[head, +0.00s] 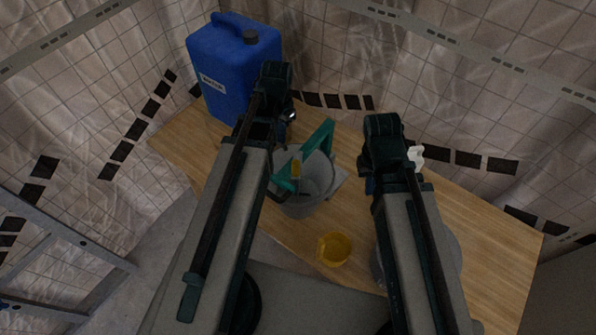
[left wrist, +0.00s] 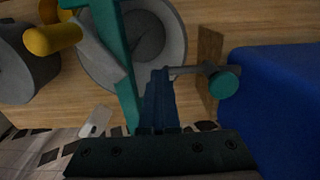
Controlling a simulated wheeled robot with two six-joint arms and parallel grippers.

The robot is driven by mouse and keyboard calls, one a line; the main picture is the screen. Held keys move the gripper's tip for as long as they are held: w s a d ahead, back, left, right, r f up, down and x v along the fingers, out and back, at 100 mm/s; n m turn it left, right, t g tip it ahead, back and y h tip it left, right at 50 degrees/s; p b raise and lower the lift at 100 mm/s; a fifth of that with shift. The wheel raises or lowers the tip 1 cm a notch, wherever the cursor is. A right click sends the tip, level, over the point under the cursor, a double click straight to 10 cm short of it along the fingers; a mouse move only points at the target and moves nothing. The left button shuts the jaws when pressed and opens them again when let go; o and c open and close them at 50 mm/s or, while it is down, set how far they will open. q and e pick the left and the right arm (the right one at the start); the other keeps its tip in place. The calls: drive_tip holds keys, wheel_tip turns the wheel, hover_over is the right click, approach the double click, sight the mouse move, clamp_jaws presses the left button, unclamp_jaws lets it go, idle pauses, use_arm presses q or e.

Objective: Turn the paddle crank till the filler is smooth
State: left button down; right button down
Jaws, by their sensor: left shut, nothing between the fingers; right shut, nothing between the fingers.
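A grey bucket (head: 316,185) stands on the wooden bench with a teal bracket (head: 319,138) across its top. The paddle crank's yellow grip (head: 296,168) shows over the bucket; it is also at the upper left of the left wrist view (left wrist: 54,39). My left gripper (left wrist: 160,73) is shut and empty beside the teal bar, with the grip apart from it to the left. A teal knob on a rod (left wrist: 223,84) is just right of its fingers. My right gripper (head: 369,186) is mostly hidden under its arm, right of the bucket. The filler's surface cannot be made out.
A blue canister (head: 225,75) stands at the bench's back left, and close on the right in the left wrist view (left wrist: 285,110). A yellow cup (head: 336,248) sits near the front edge. A grey round container (head: 450,255) is partly behind my right arm. Bare bench (head: 490,225) lies right.

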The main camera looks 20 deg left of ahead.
use_arm(q)
drive_tip(key=shift+s+d, duration=0.75)
drive_tip(key=shift+s, duration=3.05)
drive_tip(key=w+d, duration=0.1)
drive_tip(key=d, duration=0.8)
drive_tip(key=shift+d, duration=0.25)
drive_tip(key=w, duration=0.1)
drive_tip(key=w+d, duration=0.1)
drive_tip(key=w, duration=0.3)
drive_tip(key=shift+d, duration=0.25)
drive_tip(key=w, duration=0.1)
drive_tip(key=w+a, duration=0.1)
drive_tip(key=w, duration=0.1)
drive_tip(key=w+a, duration=0.1)
drive_tip(key=shift+w+a, duration=0.15)
drive_tip(key=shift+a, duration=0.1)
